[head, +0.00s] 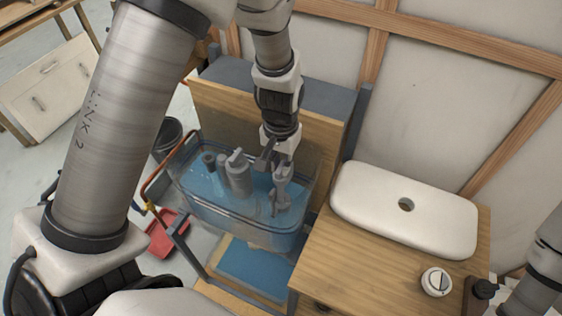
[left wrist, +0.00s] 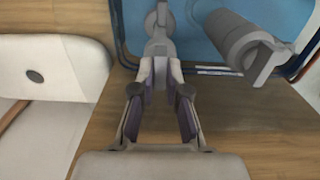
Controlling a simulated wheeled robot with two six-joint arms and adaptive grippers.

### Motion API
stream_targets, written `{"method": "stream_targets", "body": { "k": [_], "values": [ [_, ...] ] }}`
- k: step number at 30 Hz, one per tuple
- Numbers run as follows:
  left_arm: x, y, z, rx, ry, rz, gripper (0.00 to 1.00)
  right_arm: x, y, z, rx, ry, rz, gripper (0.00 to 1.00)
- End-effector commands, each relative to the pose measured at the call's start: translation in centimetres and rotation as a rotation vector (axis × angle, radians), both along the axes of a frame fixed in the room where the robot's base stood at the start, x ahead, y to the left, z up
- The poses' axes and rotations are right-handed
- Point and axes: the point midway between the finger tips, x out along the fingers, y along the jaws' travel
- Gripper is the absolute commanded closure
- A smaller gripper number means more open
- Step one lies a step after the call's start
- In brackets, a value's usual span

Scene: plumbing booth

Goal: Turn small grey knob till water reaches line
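A clear tank (head: 240,230) holds blue water in the middle of the head view; the water also shows in the left wrist view (left wrist: 200,35). A slim grey valve (head: 281,196) stands at the tank's right side, and its grey upper part (left wrist: 160,46) shows in the left wrist view. I cannot make out the small knob as a separate piece. My left gripper (head: 272,162) points down at the valve's top. Its fingertips (left wrist: 160,70) are apart, at the near end of the grey part; whether they grip it is unclear. The line is not distinguishable.
A thicker grey cylinder (head: 238,174) stands in the tank left of the valve. A white lid with a hole (head: 370,205) lies on the wooden counter (head: 345,265) at right, near a round white button (head: 436,282). A red dustpan (head: 166,236) lies on the floor.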

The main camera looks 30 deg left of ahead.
Motion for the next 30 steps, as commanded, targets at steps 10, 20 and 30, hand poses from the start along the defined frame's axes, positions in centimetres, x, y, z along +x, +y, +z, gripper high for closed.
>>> {"method": "stream_targets", "body": {
  "k": [10, 20, 30],
  "values": [
    [0.2, 0.0, 0.1, 0.0, -0.004, 0.049, 1.0, 0.0, 0.0, 0.6, 0.0, 0.0, 0.0, 0.6],
    [0.1, 0.1, 0.3, 0.0, -0.004, 0.257, 1.0, 0.0, 0.0, 3.0, 0.0, 0.0, 0.0, 0.6],
    [0.1, 0.2, 0.3, -0.001, -0.005, 0.54, 1.0, 0.0, 0.0, 5.8, 0.0, 0.0, 0.0, 0.6]
  ]
}}
